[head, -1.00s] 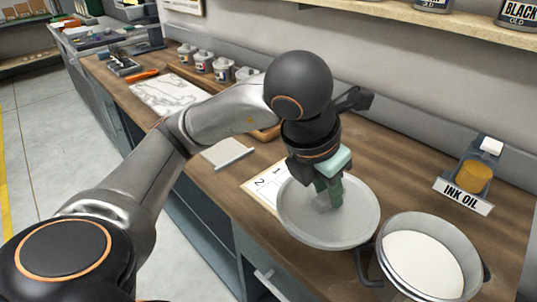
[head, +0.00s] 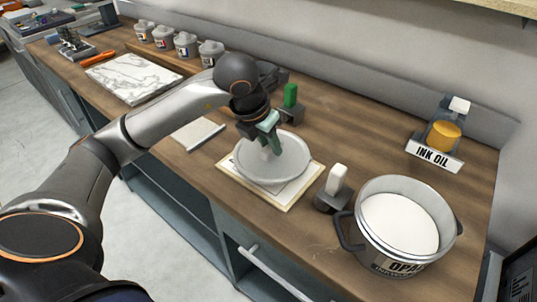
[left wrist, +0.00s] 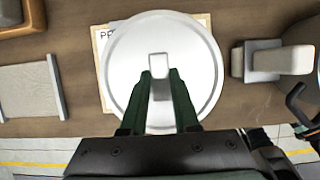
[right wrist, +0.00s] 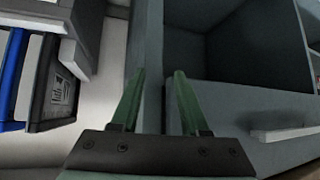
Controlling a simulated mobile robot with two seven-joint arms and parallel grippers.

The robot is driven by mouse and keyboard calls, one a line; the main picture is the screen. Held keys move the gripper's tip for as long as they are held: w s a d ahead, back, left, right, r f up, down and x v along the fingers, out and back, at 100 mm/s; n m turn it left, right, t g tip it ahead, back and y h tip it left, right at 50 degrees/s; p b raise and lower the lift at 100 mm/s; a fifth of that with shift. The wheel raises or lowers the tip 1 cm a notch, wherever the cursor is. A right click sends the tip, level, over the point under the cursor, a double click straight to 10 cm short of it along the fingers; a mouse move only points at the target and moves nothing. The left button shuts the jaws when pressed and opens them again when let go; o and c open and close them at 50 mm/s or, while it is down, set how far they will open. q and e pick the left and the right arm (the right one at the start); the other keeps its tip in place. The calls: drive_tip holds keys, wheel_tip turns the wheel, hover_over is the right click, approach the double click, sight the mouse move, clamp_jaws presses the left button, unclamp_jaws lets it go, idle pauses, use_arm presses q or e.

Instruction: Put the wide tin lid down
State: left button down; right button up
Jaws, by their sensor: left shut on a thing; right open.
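The wide tin lid (head: 284,171) is a round, pale grey disc with a small knob. My left gripper (head: 267,138) is shut on the lid's knob from above. In the left wrist view the fingers (left wrist: 160,76) flank the knob at the middle of the lid (left wrist: 195,60). The lid looks level and covers most of a cream printed card or board (head: 293,194); I cannot tell if it touches it. My right gripper (right wrist: 159,74) is open and empty, low in front of grey cabinetry, away from the lid.
A large pot (head: 364,240) with white content stands at the right. A white-handled tool (head: 335,183) stands between it and the lid. A green-handled tool (head: 290,97) is behind. A pale slab (head: 197,134) lies left. An ink oil stand (head: 440,138) is at the back right.

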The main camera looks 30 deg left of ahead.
sight(268, 156)
use_arm(q)
drive_tip(key=shift+w+a+f, duration=0.3)
drive_tip(key=shift+w+f, duration=0.05)
drive_tip(key=shift+f, duration=0.2)
drive_tip(key=shift+w+a+f, duration=0.25)
drive_tip(key=shift+w+f, duration=0.05)
drive_tip(key=shift+f, duration=0.2)
wheel_tip(268, 156, down, 4)
drive_tip(key=shift+w+a+r+p, duration=0.15)
drive_tip(key=shift+r+p, duration=0.1)
drive_tip(key=shift+p, duration=0.05)
drive_tip(key=shift+f, duration=0.2)
drive_tip(key=c, duration=0.7)
unclamp_jaws()
drive_tip(key=shift+o, duration=0.2)
drive_tip(key=shift+r, duration=0.15)
